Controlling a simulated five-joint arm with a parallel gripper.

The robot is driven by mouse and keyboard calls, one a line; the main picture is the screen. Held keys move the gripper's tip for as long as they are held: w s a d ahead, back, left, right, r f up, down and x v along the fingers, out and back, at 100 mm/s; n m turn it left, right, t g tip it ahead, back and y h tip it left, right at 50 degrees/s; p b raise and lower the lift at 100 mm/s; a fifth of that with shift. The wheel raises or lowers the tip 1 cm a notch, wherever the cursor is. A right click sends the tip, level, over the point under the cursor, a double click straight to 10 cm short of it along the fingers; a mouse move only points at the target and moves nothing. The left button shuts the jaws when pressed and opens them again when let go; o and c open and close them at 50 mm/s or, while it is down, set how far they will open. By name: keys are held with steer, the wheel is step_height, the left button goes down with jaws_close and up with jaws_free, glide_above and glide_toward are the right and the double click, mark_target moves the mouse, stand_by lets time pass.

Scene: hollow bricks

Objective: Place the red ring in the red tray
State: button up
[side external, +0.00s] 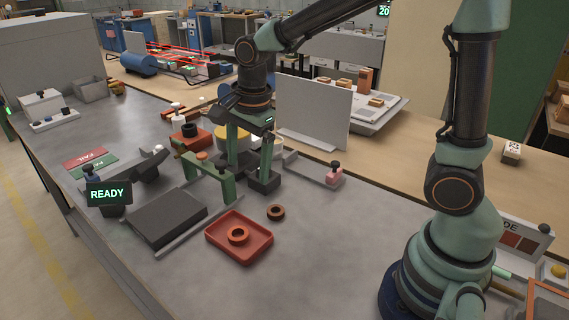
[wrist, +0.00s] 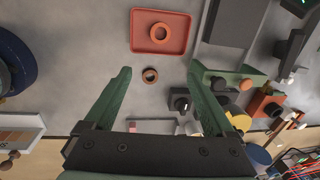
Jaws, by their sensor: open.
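The red ring (side external: 238,242) lies flat inside the red tray (side external: 260,251), near its middle and clear of the walls. The wrist view also shows the ring (wrist: 160,42) within the tray (wrist: 140,20). My gripper (side external: 250,172) points down with its two green fingers apart and nothing between them. In the side view it is behind the tray, up and to the right of the green frame. In the wrist view the open fingertips (wrist: 160,70) are below the tray.
A smaller brown ring (side external: 276,218) lies on the table right of the tray. A green frame (side external: 207,172) and a dark flat block (side external: 167,218) stand left of it. A black block (side external: 264,184) is close to my fingers. Bare table lies in front of the tray.

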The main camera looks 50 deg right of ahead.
steer(key=s+d+r+n+t, duration=0.4)
steer(key=s+n, duration=0.5)
steer(key=n, duration=0.8)
step_height(320, 180, up, 2)
steer(key=shift+s+d+r+n, duration=0.25)
steer(key=shift+d+n, duration=0.15)
steer(key=shift+d, duration=0.75)
